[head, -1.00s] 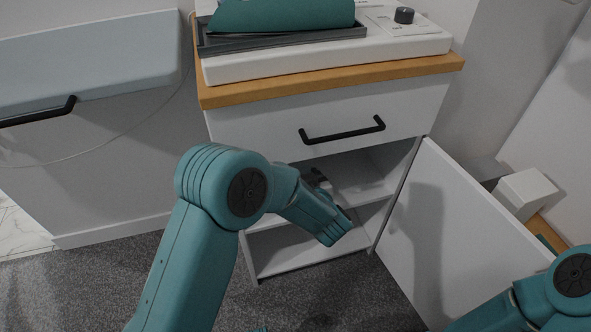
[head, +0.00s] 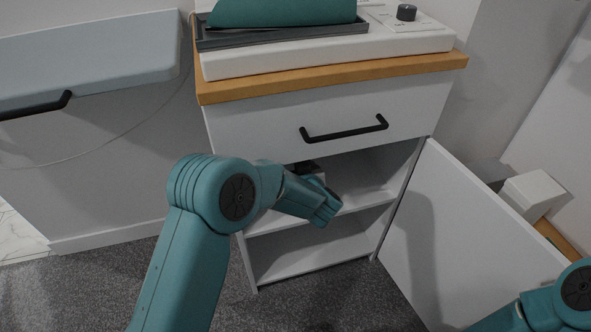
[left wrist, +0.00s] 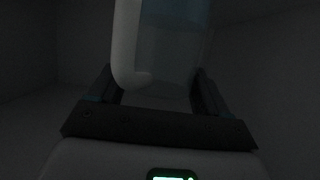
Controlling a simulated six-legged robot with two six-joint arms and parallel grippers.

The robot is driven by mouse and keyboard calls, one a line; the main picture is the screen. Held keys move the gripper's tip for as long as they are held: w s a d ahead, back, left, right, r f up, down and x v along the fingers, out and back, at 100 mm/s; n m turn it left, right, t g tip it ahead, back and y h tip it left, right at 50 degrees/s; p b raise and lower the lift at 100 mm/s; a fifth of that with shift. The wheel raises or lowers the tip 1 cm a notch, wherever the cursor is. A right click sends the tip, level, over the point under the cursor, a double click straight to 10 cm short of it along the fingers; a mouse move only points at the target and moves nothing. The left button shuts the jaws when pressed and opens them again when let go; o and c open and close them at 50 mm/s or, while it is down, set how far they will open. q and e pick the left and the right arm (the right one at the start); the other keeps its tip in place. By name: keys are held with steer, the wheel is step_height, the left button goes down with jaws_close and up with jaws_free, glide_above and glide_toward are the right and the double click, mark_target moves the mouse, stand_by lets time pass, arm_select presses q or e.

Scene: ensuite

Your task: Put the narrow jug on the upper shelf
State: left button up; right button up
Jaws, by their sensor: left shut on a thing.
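In the left wrist view the narrow jug (left wrist: 160,45), pale and partly see-through, stands upright between the fingers of my left gripper (left wrist: 155,88), which is shut on it. The picture is dark there, and I cannot tell whether the jug touches the shelf. In the head view my left gripper (head: 308,168) is inside the upper compartment of the open cabinet, above the upper shelf (head: 365,200). My wrist hides most of the gripper and the jug. My right gripper is out of frame; only part of that arm shows at lower right.
The cabinet door (head: 440,230) stands open to the right. A closed drawer (head: 250,130) with a black handle (head: 343,130) is just above the compartment. The lower compartment (head: 310,255) looks empty. Grey carpet (head: 320,300) lies in front.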

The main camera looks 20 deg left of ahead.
arm_select(q)
steer(key=shift+f, duration=0.1)
steer(key=o, duration=1.6)
steer(key=shift+o, duration=0.2)
